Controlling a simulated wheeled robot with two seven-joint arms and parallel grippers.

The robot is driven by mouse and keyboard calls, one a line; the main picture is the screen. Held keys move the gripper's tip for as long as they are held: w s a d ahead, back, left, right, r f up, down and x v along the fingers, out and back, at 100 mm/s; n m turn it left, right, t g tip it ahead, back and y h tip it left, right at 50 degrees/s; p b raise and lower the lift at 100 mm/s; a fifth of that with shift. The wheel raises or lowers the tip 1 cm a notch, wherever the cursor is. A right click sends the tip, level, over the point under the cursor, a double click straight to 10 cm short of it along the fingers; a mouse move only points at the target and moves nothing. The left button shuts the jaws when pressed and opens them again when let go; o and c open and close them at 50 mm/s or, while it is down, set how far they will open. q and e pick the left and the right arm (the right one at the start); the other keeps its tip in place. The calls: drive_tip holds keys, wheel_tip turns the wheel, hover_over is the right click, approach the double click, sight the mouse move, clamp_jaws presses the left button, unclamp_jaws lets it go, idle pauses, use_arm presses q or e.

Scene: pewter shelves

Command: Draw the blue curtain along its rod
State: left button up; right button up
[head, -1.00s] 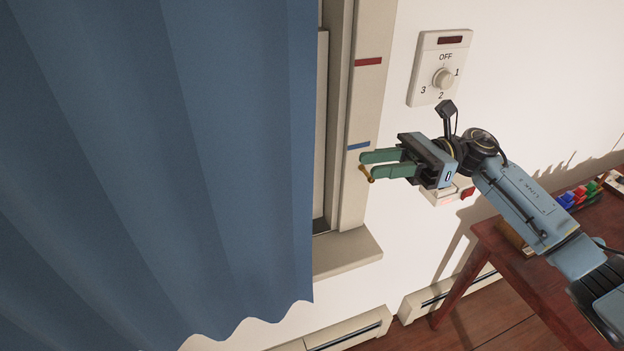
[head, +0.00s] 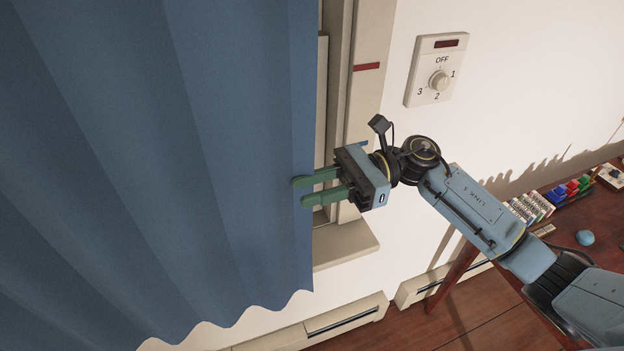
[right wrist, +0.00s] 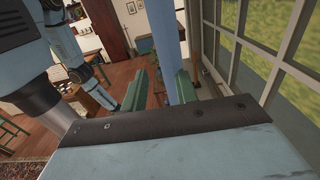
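The blue curtain (head: 170,150) hangs in folds over the left half of the head view. Its free right edge hangs in front of the window frame. The rod is out of view. My right gripper (head: 298,191) is open at this edge, with its green fingertips overlapping the curtain. In the right wrist view the curtain (right wrist: 167,45) shows as a narrow upright strip between and beyond the parted fingers (right wrist: 159,92). I cannot tell whether they touch the cloth.
The window frame (head: 372,40) bears a red mark (head: 367,67). A dial plate (head: 436,70) is on the wall to its right. A wooden table (head: 600,235) with small coloured things stands at the right. Window panes (right wrist: 255,60) line the right of the wrist view.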

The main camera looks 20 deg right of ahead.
drive_tip(key=shift+a, duration=0.2)
clamp_jaws()
drive_tip(key=shift+d, duration=0.1)
drive_tip(key=d+b, duration=1.1)
drive_tip(key=d, duration=0.3)
drive_tip(key=shift+w+b, duration=0.25)
drive_tip(key=shift+b, duration=0.1)
drive_tip(key=shift+d, duration=0.1)
